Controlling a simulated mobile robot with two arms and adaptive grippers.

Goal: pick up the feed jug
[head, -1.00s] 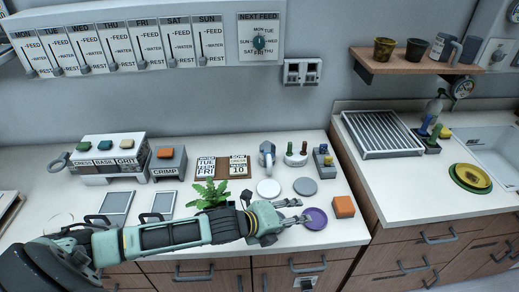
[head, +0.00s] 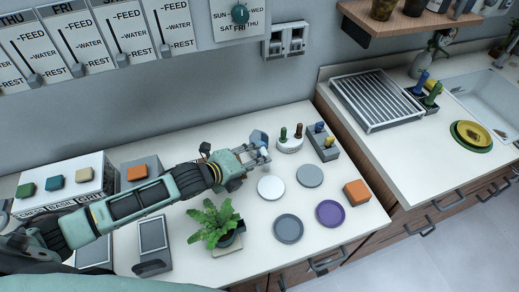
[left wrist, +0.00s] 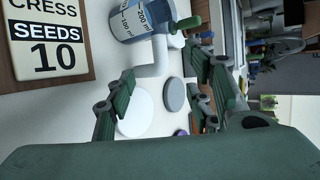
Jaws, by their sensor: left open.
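The feed jug (head: 258,137) stands on the white counter toward the wall, partly hidden behind my left gripper (head: 262,154) in the head view. In the left wrist view the jug (left wrist: 138,18) shows a blue body with millilitre marks, cut off by the top edge. Its pale handle (left wrist: 156,56) points toward my left gripper (left wrist: 162,72). The fingers are open, and the handle shows between their tips. I cannot tell whether they touch it. My right gripper is not in view.
A potted plant (head: 215,223) stands in front of my left arm. White (head: 271,187), grey (head: 310,175) and purple (head: 330,213) discs lie to the right, with an orange block (head: 357,193). A holder with green and brown handles (head: 290,144) stands close beside the jug.

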